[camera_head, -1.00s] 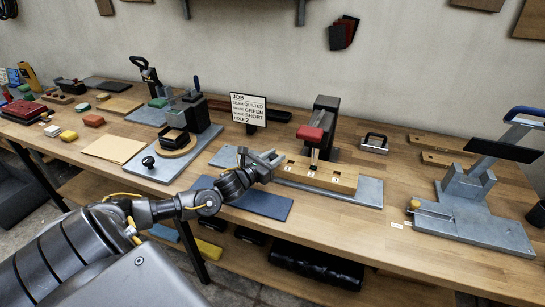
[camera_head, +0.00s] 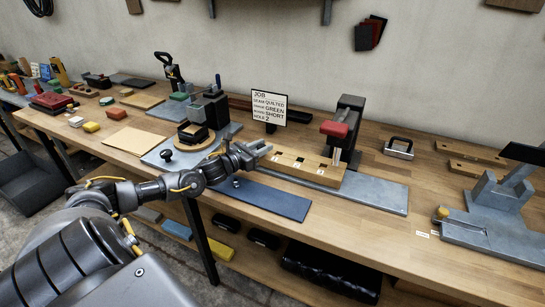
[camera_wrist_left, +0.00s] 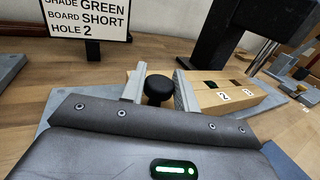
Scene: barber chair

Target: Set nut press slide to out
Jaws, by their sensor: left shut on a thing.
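The nut press (camera_head: 350,112) has a red top (camera_head: 333,128) on a dark upright column. Its slide (camera_head: 285,160) is a pale wooden block with numbered holes, lying on a long grey base plate (camera_head: 375,191). The slide's right end is by the press head. My left gripper (camera_head: 258,149) is at the slide's left end. In the wrist view its fingers are shut on a round black knob (camera_wrist_left: 158,88), one on each side. The slide (camera_wrist_left: 225,98) shows labels 2 and 3 there; the rest is partly hidden. My right gripper is not in view.
A job card (camera_head: 268,108) stands behind the slide. A blue mat (camera_head: 260,198) lies in front along the table edge. A fixture with a black knob (camera_head: 166,154) stands left of my gripper.

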